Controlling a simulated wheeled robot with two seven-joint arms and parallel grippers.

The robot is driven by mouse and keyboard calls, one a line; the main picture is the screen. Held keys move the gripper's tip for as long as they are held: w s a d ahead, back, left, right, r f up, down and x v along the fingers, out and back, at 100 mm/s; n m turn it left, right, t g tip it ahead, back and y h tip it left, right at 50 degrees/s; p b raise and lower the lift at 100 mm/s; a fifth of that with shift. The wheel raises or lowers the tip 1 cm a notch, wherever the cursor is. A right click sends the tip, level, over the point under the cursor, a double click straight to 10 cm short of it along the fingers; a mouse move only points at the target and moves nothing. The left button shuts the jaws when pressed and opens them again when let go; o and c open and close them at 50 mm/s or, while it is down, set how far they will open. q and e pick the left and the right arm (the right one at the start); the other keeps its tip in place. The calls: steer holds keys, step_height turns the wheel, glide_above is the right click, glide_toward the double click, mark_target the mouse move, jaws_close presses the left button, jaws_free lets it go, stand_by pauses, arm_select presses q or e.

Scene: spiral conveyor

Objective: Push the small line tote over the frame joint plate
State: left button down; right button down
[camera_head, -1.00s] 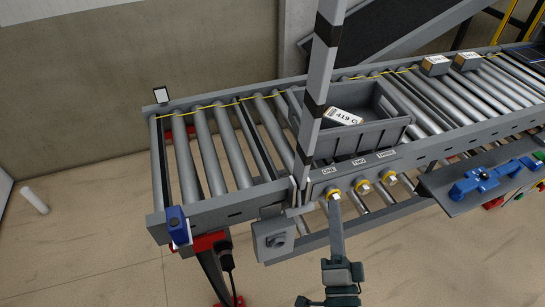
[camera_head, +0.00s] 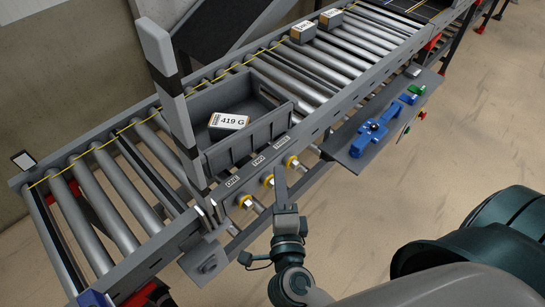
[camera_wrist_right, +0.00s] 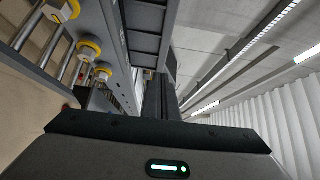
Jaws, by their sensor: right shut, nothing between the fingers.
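The small line tote (camera_head: 254,148) is a grey open box on the rollers, just right of the striped post, in the head view. A white-faced packet marked "419 G" (camera_head: 228,121) lies in it. My right gripper (camera_head: 280,176) is shut and empty, outside the near side rail by the yellow-ringed fittings, apart from the tote. Its dark fingers show in the right wrist view (camera_wrist_right: 160,95), beside a grey ribbed panel (camera_wrist_right: 145,45) that may be the tote. I cannot pick out the frame joint plate for certain. My left gripper is out of view.
A striped upright post (camera_head: 178,105) stands at the near rail. A shelf with a blue tool (camera_head: 374,138) juts out to the right. Two small boxes (camera_head: 316,24) sit farther along the conveyor. The rollers (camera_head: 108,205) left of the post are bare.

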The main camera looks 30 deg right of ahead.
steer(key=w, duration=0.1)
steer(key=p, duration=0.4)
glide_toward(263, 127)
steer(key=w+d, duration=0.3)
steer(key=w, duration=0.1)
steer(key=shift+w+a+p, duration=0.3)
steer(key=shift+w+a, duration=0.15)
steer(key=shift+w, duration=0.15)
